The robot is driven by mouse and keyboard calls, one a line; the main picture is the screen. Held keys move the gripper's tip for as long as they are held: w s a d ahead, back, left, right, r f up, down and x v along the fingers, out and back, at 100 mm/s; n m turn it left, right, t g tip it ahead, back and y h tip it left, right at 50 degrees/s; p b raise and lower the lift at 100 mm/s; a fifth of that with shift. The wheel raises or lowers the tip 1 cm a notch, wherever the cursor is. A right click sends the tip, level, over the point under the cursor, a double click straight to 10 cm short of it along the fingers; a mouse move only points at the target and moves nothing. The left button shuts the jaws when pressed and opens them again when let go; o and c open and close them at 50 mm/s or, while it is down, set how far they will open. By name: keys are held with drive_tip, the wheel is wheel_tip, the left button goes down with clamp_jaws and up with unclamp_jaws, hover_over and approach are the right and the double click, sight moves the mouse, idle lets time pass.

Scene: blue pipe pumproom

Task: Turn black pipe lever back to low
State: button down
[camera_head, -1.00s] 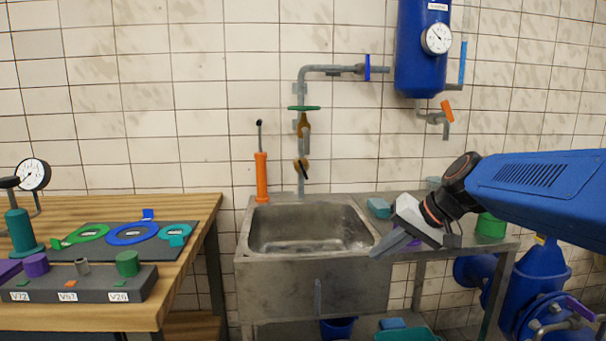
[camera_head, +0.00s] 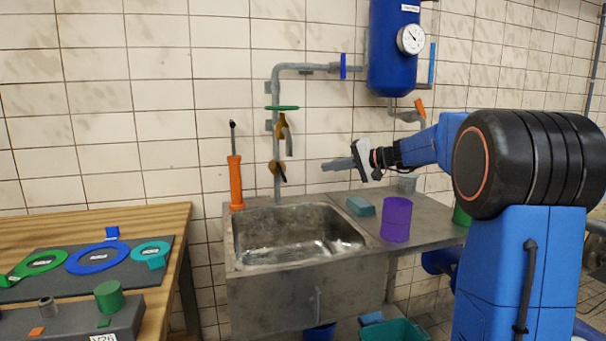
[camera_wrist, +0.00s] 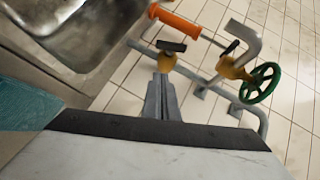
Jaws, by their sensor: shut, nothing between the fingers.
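The black pipe lever (camera_head: 283,171) is on a brass valve low on the grey wall pipe, behind the sink. In the wrist view the black lever (camera_wrist: 171,46) lies across its brass valve body (camera_wrist: 166,62), just beyond my fingertips. My gripper (camera_head: 325,164) is shut and empty, right of the pipe and above the sink's back right corner, pointing left at the lever. The wrist view shows its closed fingers (camera_wrist: 162,80) in line with the valve; I cannot tell whether they touch it. The head view shows a gap between them.
A brass tap (camera_head: 283,127) with a green handwheel (camera_head: 283,107) sits above the lever. An orange-handled tool (camera_head: 236,182) stands left of the pipe. Below are the steel sink (camera_head: 240,250), a teal block (camera_head: 360,206) and a purple cup (camera_head: 397,219). A blue tank (camera_head: 393,50) hangs upper right.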

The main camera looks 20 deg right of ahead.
sight(286, 180)
drive_tip(key=s+a+x, duration=0.2)
drive_tip(key=x, duration=1)
drive_tip(key=shift+f, duration=0.4)
drive_tip(key=shift+w+a, duration=0.1)
drive_tip(key=shift+w, duration=0.05)
drive_tip(key=shift+a+f+m+t+y, duration=0.5)
drive_tip(key=shift+a+f+m+y, duration=0.2)
drive_tip(key=shift+f+m+y, duration=0.15)
